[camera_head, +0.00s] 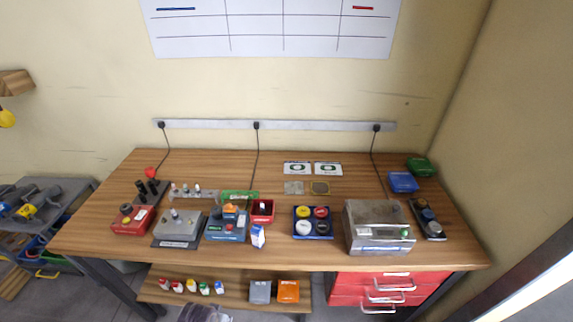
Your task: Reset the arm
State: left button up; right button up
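Neither of my grippers and neither arm shows in the head view. The wooden workbench (270,180) carries several devices. A red box device (131,221) stands at the left, with a grey device (180,228) and a blue-grey device (226,226) beside it. A blue tray (313,236) with several round coloured pieces sits in the middle. A grey metal box (377,222) stands right of it. What each device does cannot be told at this size.
A red bin (262,211) and a white-blue carton (258,236) stand near the middle. Blue and green boxes (403,182) lie at the back right. A lower shelf (235,287) holds small bottles. Red drawers (385,291) are below right.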

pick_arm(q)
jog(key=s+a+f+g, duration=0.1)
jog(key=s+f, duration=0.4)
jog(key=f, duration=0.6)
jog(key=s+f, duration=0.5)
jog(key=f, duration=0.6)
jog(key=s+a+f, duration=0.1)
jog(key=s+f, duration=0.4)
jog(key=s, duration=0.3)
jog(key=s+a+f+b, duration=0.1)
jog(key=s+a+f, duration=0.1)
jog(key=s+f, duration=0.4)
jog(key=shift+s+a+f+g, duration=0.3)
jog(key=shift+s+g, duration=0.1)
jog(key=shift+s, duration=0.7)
